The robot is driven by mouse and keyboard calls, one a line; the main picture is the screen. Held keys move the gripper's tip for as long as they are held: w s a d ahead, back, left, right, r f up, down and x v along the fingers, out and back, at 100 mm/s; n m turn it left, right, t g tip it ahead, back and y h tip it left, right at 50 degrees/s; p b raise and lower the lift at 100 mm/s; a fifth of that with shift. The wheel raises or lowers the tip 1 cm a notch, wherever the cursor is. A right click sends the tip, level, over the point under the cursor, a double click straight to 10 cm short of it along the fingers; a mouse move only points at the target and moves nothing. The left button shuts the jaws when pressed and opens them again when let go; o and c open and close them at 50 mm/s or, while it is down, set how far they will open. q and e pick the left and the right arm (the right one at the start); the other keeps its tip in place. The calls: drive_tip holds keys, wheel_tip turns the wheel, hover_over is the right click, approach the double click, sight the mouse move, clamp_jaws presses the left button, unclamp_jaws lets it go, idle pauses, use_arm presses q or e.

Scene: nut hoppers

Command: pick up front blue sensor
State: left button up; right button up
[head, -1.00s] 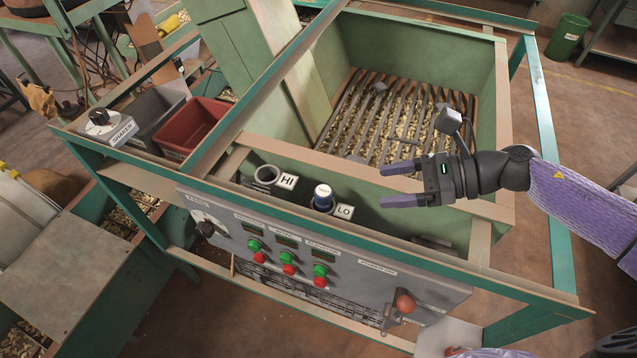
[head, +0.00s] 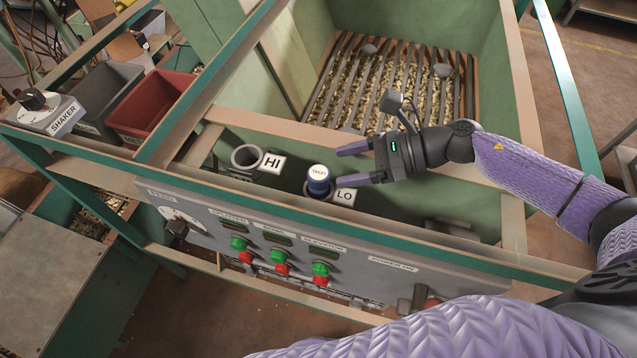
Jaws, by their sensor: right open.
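The blue sensor (head: 318,183) with a pale top stands upright in the holder beside the LO label (head: 345,196). My right gripper (head: 340,165) comes in from the right with its fingers apart and pointing left. Its fingertips are just right of the sensor, one at about the height of the sensor's top and one lower, beside its body. Nothing is between the fingers; I cannot tell if a fingertip touches the sensor. My left gripper is not in view.
An empty grey holder (head: 247,160) is by the HI label (head: 272,163). The control panel (head: 200,222) with buttons runs along the front. A slatted hopper (head: 468,60) of nuts lies behind. Red (head: 152,108) and grey (head: 108,92) bins stand at the left. Green frame rails surround the station.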

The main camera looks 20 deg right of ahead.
sight(319, 172)
drive_tip(key=x, duration=0.2)
drive_tip(key=p+x, duration=0.1)
drive_tip(key=x, duration=0.5)
drive_tip(key=shift+w+d+f, duration=0.1)
drive_tip(key=shift+f, duration=0.2)
clamp_jaws()
